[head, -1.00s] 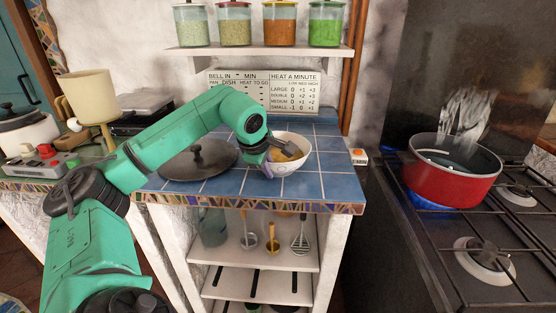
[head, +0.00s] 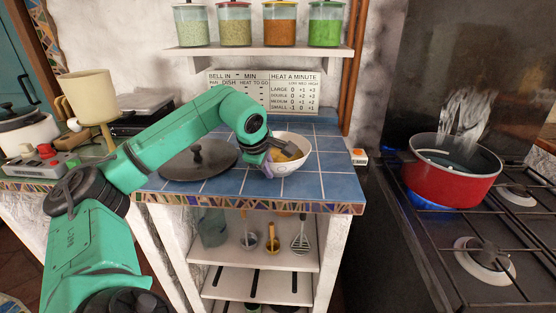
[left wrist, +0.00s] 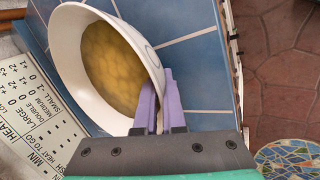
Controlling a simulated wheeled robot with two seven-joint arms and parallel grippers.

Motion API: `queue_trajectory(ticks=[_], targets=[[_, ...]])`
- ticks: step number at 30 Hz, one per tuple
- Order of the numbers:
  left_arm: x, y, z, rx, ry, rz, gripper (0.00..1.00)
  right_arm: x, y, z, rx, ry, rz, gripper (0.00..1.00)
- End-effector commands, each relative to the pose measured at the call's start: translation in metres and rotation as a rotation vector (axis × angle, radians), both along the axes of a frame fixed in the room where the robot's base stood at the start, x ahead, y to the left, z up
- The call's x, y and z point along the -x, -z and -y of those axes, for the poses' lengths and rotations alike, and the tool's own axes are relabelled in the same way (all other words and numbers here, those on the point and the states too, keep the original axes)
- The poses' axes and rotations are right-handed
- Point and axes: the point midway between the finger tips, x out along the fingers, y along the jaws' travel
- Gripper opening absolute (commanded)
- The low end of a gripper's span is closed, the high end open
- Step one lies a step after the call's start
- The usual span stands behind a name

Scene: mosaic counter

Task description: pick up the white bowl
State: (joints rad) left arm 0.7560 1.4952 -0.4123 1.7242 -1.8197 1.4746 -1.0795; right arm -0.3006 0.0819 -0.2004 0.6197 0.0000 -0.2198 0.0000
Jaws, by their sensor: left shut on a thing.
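The white bowl (head: 298,167) sits on the blue tiled counter (head: 225,186) near its front edge, with yellowish food inside. It also shows large in the left wrist view (left wrist: 68,52), its rim running between my purple fingertips. My left gripper (head: 268,163) is at the bowl's left front side. In the left wrist view its purple fingers (left wrist: 157,102) are shut on the bowl's rim, one inside and one outside. The bowl looks upright and appears to rest on the tiles. My right gripper is not in view.
A dark round lid (head: 198,160) lies on the counter left of the bowl, under my left arm. A red pot (head: 452,178) stands on the stove at right. A shelf with several jars (head: 260,52) hangs above.

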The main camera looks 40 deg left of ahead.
Motion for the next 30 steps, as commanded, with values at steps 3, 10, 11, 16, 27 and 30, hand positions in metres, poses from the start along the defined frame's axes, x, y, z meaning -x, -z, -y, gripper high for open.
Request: queue_trajectory(ticks=[3,10,11,16,27,30], targets=[[0.000,0.001,0.000,0.001,0.001,-0.003,0.00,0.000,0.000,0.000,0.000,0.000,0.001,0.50],[0.000,-0.001,0.000,-0.001,0.001,0.001,0.00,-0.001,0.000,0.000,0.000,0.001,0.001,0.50],[0.000,-0.002,0.000,0.000,0.001,0.001,0.00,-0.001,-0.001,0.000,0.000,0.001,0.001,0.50],[-0.001,-0.019,0.000,0.002,0.001,0.004,0.00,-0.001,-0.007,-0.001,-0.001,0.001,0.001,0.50],[-0.001,-0.145,0.001,0.004,0.002,0.012,0.00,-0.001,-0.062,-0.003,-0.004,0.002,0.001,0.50],[-0.001,-0.173,0.001,0.002,0.003,0.009,0.00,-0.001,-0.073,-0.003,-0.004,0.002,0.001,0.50]])
